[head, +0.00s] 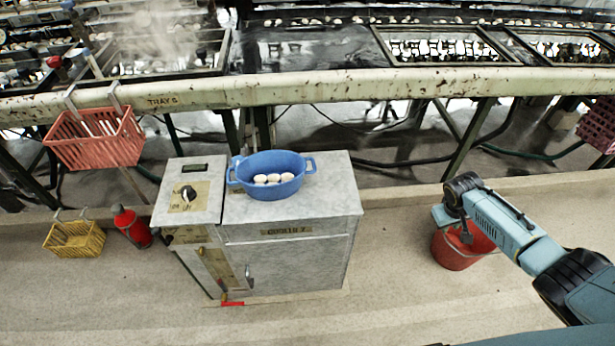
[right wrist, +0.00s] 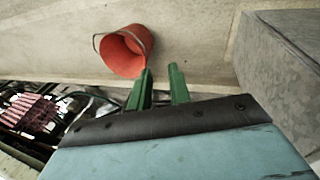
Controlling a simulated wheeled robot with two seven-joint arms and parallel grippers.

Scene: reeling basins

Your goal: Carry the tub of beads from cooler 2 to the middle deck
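A blue oval tub (head: 270,186) with two handles holds several white, egg-shaped pieces. It stands upright on the flat grey top of the cooler cabinet (head: 335,197), whose front plate reads like "COOLER 2". My right gripper (head: 445,213) is to the right of the cabinet, apart from it and near a red bucket. In the right wrist view its two green fingers (right wrist: 161,78) stand apart with nothing between them. The tub is not in the right wrist view; the cabinet's grey side (right wrist: 280,75) shows there. My left gripper is not in view.
The red bucket (head: 460,249) stands on the floor under my right arm. A pink basket (head: 95,140) hangs on the long pale rail (head: 310,91); a yellow basket (head: 75,239) and red extinguisher-like bottle (head: 130,225) are left of the cabinet. Basins lie behind the rail.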

